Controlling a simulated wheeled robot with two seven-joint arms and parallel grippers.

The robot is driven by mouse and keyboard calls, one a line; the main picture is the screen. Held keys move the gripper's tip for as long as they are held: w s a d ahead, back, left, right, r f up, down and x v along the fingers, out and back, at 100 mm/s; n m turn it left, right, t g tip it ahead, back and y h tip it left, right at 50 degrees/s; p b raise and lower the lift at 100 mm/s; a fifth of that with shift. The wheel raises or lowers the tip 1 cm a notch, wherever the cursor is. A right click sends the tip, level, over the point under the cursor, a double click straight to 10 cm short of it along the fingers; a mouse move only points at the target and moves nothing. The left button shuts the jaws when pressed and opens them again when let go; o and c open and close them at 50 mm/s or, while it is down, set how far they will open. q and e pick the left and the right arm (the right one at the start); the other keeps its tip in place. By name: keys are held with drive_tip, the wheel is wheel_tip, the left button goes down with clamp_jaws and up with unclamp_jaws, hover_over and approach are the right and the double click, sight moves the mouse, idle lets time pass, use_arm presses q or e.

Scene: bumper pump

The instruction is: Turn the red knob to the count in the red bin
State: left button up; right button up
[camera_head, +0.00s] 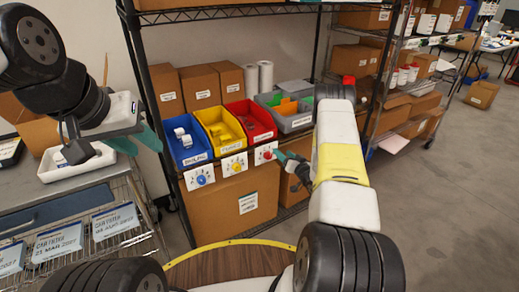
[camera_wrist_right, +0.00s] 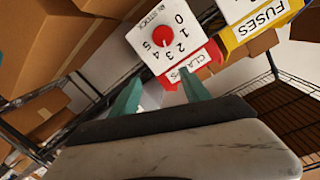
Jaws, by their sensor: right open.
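The red knob (camera_wrist_right: 162,37) sits on a white dial plate marked 0 to 5 in the right wrist view; its pointer is too small to read. In the head view the knob (camera_head: 266,155) is on the rack front below the red bin (camera_head: 263,136). The red bin is open at the top; I cannot make out its contents. My right gripper (camera_wrist_right: 160,92) is open, its two teal fingers pointing toward the dial, apart from the knob. In the head view it (camera_head: 284,158) is just right of the dial. My left gripper (camera_head: 148,138) is far left, its opening unclear.
A blue bin (camera_head: 190,148) with white pieces and a yellow bin (camera_head: 222,128) stand left of the red bin, with blue and yellow knobs below. A grey bin (camera_head: 290,122) is to the right. Cardboard boxes (camera_head: 238,205) fill the shelf below. A metal cart (camera_head: 60,215) stands left.

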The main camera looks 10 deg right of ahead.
sight(269, 157)
drive_tip(key=s+a+f+y, duration=0.2)
drive_tip(key=s+f, duration=0.2)
drive_tip(key=f, duration=0.1)
drive_tip(key=x, duration=0.8)
drive_tip(key=shift+w+r, duration=0.1)
clamp_jaws()
